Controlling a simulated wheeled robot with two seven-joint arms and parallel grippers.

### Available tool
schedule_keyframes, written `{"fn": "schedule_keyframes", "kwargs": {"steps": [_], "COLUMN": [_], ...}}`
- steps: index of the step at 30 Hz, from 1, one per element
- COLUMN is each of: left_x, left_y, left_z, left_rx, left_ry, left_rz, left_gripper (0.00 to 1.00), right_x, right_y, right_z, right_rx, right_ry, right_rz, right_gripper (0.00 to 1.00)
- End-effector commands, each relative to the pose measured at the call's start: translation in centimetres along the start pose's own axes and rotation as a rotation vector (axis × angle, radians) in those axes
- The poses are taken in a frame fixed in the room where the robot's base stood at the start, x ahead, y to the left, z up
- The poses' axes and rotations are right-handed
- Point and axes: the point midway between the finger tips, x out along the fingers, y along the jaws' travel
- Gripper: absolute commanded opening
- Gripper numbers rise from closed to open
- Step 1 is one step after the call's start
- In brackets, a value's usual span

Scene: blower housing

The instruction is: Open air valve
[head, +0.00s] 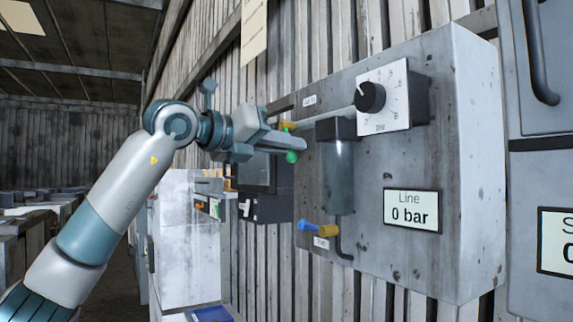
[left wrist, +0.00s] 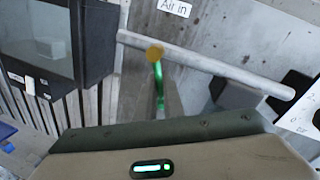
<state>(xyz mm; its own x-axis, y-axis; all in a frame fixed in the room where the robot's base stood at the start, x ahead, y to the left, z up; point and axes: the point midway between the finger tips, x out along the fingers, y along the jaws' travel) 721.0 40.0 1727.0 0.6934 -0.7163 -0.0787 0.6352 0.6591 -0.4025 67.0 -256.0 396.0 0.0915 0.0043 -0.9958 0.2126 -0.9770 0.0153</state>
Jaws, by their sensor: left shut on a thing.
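The air valve has a brass-yellow body (head: 287,126) and a green lever (head: 291,157), at the upper left of the grey panel (head: 375,165). In the left wrist view the brass body (left wrist: 154,54) sits on a grey pipe (left wrist: 215,68) below the "Air in" label (left wrist: 174,8). The green lever (left wrist: 159,82) points from it toward my gripper, across the pipe. My left gripper (head: 292,143) is shut on the green lever, whose end shows just below the fingers. The fingers hide part of the lever. My right gripper is in neither view.
A round black knob (head: 370,97) on a white dial is at the panel's upper right. A display (head: 411,210) reads "Line 0 bar". A blue-levered valve (head: 310,226) sits lower left. A black box (head: 262,190) is behind my gripper.

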Motion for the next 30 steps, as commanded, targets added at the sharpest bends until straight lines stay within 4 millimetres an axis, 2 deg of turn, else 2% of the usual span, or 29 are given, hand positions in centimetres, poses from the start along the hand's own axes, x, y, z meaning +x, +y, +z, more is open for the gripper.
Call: {"fn": "schedule_keyframes", "kwargs": {"steps": [1,9,25,26,27,30], "left_x": [0.0,-0.2,-0.2,-0.2,-0.2,-0.2], "left_y": [-0.1,-0.8,-0.9,-0.9,-0.9,-0.9], "left_z": [-0.3,0.0,0.2,0.2,0.2,0.2], "left_rx": [-0.033,-0.167,-0.203,-0.202,-0.202,-0.202], "left_ry": [0.004,0.032,0.039,0.039,0.039,0.039], "left_rz": [-0.002,0.0,0.0,0.0,0.0,0.0], "left_gripper": [0.0,0.0,0.0,0.15,0.25,0.27], "right_x": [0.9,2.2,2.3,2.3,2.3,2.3], "right_y": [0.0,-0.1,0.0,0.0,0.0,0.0], "right_z": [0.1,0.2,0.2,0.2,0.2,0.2], "right_rx": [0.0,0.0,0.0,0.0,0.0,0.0], "right_ry": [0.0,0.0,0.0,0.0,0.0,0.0], "right_rz": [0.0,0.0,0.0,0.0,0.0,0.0], "right_gripper": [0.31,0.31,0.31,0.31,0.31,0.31]}}
